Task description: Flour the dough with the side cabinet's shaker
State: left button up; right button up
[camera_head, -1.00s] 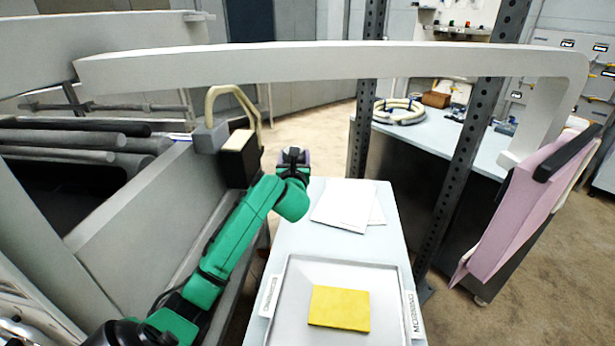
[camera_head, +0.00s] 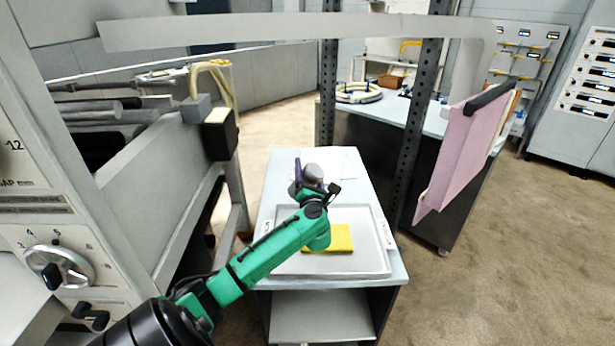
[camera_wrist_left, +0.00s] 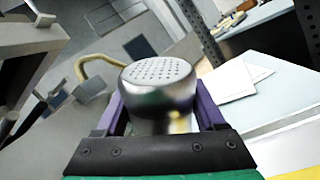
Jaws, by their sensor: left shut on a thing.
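The dough is a flat yellow slab (camera_head: 341,238) on a pale tray (camera_head: 368,262) on the side cabinet (camera_head: 277,200). My left arm crosses in front of part of it. The shaker (camera_wrist_left: 158,85) is a metal pot with a holed top in the left wrist view. It shows as a small grey shape in the head view (camera_head: 313,172). My left gripper (camera_head: 308,186) is shut on the shaker, its purple fingers on either side, and holds it above the cabinet near the tray's far edge. The shaker's holed top faces up. My right gripper is not in view.
White papers (camera_head: 335,162) lie on the cabinet behind the tray. The sheeter (camera_head: 150,190) with its dial stands at the left. A perforated post (camera_head: 412,125) and a pink padded panel (camera_head: 455,150) stand at the right. A pale bar crosses overhead.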

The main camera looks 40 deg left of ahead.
pick_arm(q)
jog(key=m+b, duration=0.1)
jog(key=f+m+t, duration=0.1)
jog(key=m, duration=0.1)
jog(key=m+t+b, duration=0.1)
jog(key=shift+s+d+f+m+b, duration=0.2)
jog(key=shift+s+d+m+b, duration=0.1)
jog(key=shift+s+m, duration=0.1)
jog(key=m, duration=0.1)
jog(key=m+t+p, duration=0.1)
jog(key=m+h, duration=0.1)
jog(key=shift+w+d+f+m, duration=0.3)
jog(key=shift+d+f, duration=0.05)
jog(key=shift+d, duration=0.05)
jog(key=f+m+t+h, duration=0.1)
jog(key=m, duration=0.2)
jog(key=w+d+f+m+t+h+p, duration=0.1)
jog(key=m, duration=0.2)
jog(key=d+m+t+h, duration=0.1)
jog(key=m+h, duration=0.1)
jog(key=m, duration=0.1)
jog(key=shift+w+f+m+t+p, duration=0.25)
jog(key=shift+f+m+t+p, duration=0.05)
jog(key=shift+f, duration=0.1)
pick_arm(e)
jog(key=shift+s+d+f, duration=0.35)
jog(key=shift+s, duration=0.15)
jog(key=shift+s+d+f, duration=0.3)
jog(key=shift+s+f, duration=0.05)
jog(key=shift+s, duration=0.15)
